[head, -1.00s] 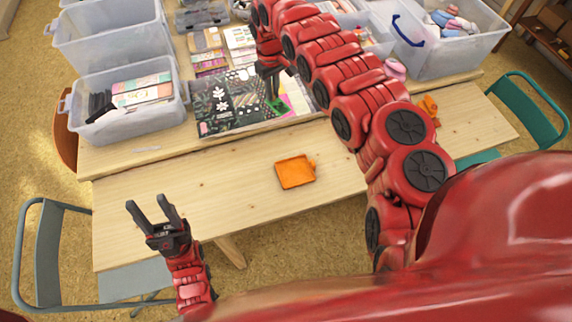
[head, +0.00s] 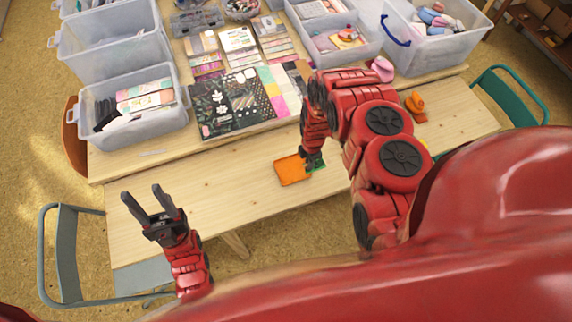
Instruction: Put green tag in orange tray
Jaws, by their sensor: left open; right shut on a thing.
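The orange tray (head: 291,170) lies flat on the front part of the wooden table. My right gripper (head: 314,163) is at the tray's right edge, pointing down. It is shut on the green tag (head: 318,168), which shows only as a small green patch under the fingers. The tag is beside or just over the tray's right rim; its exact height is hard to tell. My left gripper (head: 153,204) is open and empty, near the table's left front, away from the tray.
Patterned paper sheets (head: 231,103) lie behind the tray. Clear plastic bins (head: 133,117) stand at the back left, and another bin (head: 436,60) at the back right. An orange object (head: 415,106) lies to the right. The table left of the tray is clear.

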